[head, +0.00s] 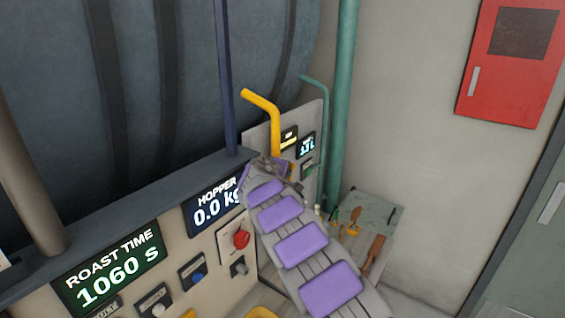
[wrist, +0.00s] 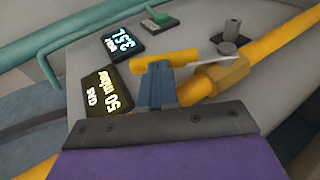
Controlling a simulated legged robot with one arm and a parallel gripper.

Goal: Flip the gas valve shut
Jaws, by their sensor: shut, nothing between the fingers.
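The gas valve shows in the wrist view as a yellow lever handle (wrist: 178,58) beside a brass-yellow hexagonal fitting (wrist: 222,75) on the yellow gas pipe (wrist: 285,42). The handle lies nearly level in the picture, at a slant to the pipe. My gripper (wrist: 155,70) is shut and empty. Its blue-grey fingertips are right at the handle's left part, in front of it; I cannot tell whether they touch.
The gas display (wrist: 103,92) reads 50 mbar, beside a 3.5 L display (wrist: 123,42) and a green switch (wrist: 159,18). In the head view a roaster panel with a red knob (head: 241,239) stands left of my arm. A small table (head: 375,212) with tools stands right.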

